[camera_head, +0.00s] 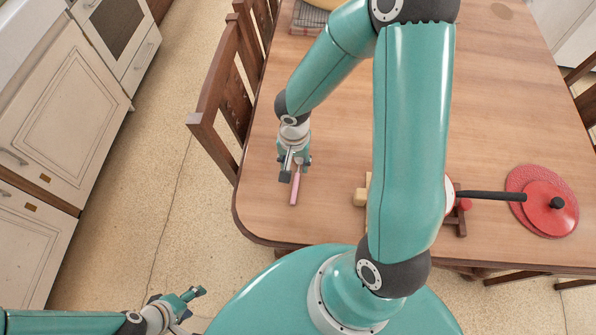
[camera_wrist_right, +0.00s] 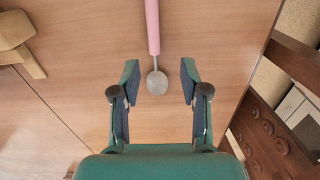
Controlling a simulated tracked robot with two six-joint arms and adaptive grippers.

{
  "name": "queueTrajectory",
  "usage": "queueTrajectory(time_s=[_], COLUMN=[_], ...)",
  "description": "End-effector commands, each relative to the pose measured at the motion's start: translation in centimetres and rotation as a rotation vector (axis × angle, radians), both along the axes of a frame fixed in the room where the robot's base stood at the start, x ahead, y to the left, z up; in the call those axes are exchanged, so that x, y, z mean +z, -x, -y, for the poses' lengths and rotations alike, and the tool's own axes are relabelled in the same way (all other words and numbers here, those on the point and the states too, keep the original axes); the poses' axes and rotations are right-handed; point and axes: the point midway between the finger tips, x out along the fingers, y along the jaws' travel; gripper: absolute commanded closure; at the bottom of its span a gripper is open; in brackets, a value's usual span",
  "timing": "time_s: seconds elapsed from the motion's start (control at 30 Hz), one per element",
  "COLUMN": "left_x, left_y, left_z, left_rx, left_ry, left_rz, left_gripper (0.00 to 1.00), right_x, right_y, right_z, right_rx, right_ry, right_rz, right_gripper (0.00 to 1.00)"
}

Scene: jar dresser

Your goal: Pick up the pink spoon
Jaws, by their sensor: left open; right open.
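The pink spoon (camera_head: 295,188) lies on the wooden table near its left front corner, with its pink handle toward the front edge. In the right wrist view its pink handle (camera_wrist_right: 152,25) comes down from the top edge and its grey bowl (camera_wrist_right: 157,82) appears between my fingertips. My right gripper (camera_head: 294,168) is open over the bowl end, its two fingers (camera_wrist_right: 160,80) apart on either side. I cannot tell how high it is above the table. My left gripper (camera_head: 192,302) is open and empty at the lower left, off the table.
A wooden chair (camera_head: 222,100) stands at the table's left edge. The table (camera_head: 335,150) around the spoon is clear.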

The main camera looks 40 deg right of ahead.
Motion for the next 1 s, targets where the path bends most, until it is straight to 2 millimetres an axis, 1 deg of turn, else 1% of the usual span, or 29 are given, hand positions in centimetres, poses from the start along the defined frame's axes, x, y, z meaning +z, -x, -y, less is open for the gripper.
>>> queueTrajectory(time_s=[0.17, 0.3, 0.4, 0.53, 0.73, 0.77, 1.0], left_x=[0.1, 0.0, -0.5, -0.6, -0.5, -0.5, -0.5], left_y=[0.0, 0.0, 0.0, 0.0, 0.0, 0.0, 0.0], left_z=[0.0, 0.0, 0.0, 0.0, 0.0, 0.0, 0.0], left_rx=[0.0, 0.0, 0.0, 0.0, 0.0, 0.0, 0.0], left_ry=[0.0, 0.0, 0.0, 0.0, 0.0, 0.0, 0.0], left_rz=[0.0, 0.0, 0.0, 0.0, 0.0, 0.0, 0.0], left_gripper=[0.4, 0.4, 0.4, 0.4, 0.4, 0.4, 0.4], right_x=[-1.4, -3.2, -4.6, -5.2, -5.2, -5.2, -5.2], right_y=[0.3, 0.5, 0.4, 0.3, 0.3, 0.3, 0.3], right_z=[0.3, 0.6, 0.6, 0.5, 0.5, 0.5, 0.5], right_rx=[0.001, 0.0, 0.002, 0.001, 0.001, 0.001, 0.002], right_ry=[-0.001, -0.002, -0.001, -0.001, -0.001, -0.001, -0.001], right_rz=[-0.006, -0.005, -0.003, -0.002, -0.001, -0.001, -0.001], right_gripper=[0.55, 0.55, 0.55, 0.55, 0.55, 0.57, 0.97])
